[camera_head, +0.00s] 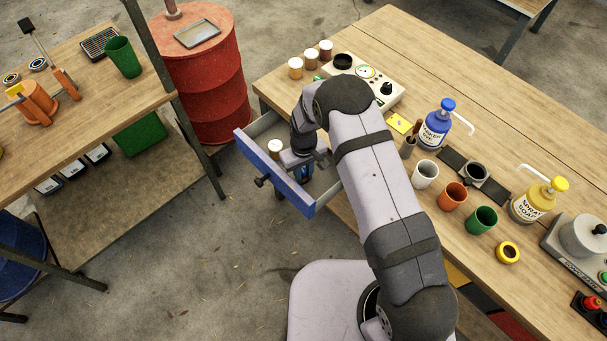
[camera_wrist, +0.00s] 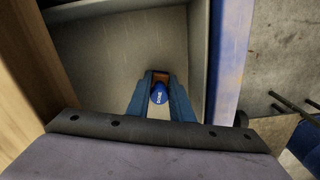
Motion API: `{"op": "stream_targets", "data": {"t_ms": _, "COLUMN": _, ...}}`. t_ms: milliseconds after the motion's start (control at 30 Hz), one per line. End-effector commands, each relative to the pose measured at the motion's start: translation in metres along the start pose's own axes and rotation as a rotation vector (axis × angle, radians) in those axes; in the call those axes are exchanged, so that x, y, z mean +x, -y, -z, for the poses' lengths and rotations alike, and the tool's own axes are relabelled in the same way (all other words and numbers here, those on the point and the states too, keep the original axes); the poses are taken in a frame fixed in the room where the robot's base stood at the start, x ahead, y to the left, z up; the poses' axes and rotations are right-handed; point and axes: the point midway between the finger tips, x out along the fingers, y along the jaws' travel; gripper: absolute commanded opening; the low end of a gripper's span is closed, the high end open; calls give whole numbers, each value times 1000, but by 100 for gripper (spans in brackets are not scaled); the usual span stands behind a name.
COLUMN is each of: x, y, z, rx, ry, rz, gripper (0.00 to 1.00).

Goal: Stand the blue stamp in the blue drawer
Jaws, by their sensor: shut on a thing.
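The blue drawer (camera_head: 273,172) stands pulled out from the left side of the wooden workbench, with a blue front and a grey inside; its front also shows in the wrist view (camera_wrist: 226,50). My gripper (camera_head: 303,171) points down inside the drawer space, near the end of the drawer closest to the camera. In the wrist view my gripper (camera_wrist: 159,80) is shut on the blue stamp (camera_wrist: 158,96), whose rounded blue top shows between the blue fingers. The stamp's lower end is hidden, so I cannot tell whether it touches the drawer floor.
A small pale jar (camera_head: 275,147) stands in the drawer's far part. A red drum (camera_head: 203,80) is beyond the drawer. Bare drawer floor (camera_wrist: 105,60) surrounds the stamp.

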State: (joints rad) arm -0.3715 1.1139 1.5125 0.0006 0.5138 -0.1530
Motion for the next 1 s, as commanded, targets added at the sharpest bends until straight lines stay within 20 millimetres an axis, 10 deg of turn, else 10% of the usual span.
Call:
{"op": "stream_targets", "data": {"t_ms": 467, "x": 1, "y": 0, "z": 0, "rx": 0, "ry": 0, "rz": 0, "gripper": 5}}
{"op": "stream_targets", "data": {"t_ms": 567, "x": 1, "y": 0, "z": 0, "rx": 0, "ry": 0, "rz": 0, "gripper": 39}}
{"op": "stream_targets", "data": {"t_ms": 1000, "x": 1, "y": 0, "z": 0, "rx": 0, "ry": 0, "rz": 0, "gripper": 63}}
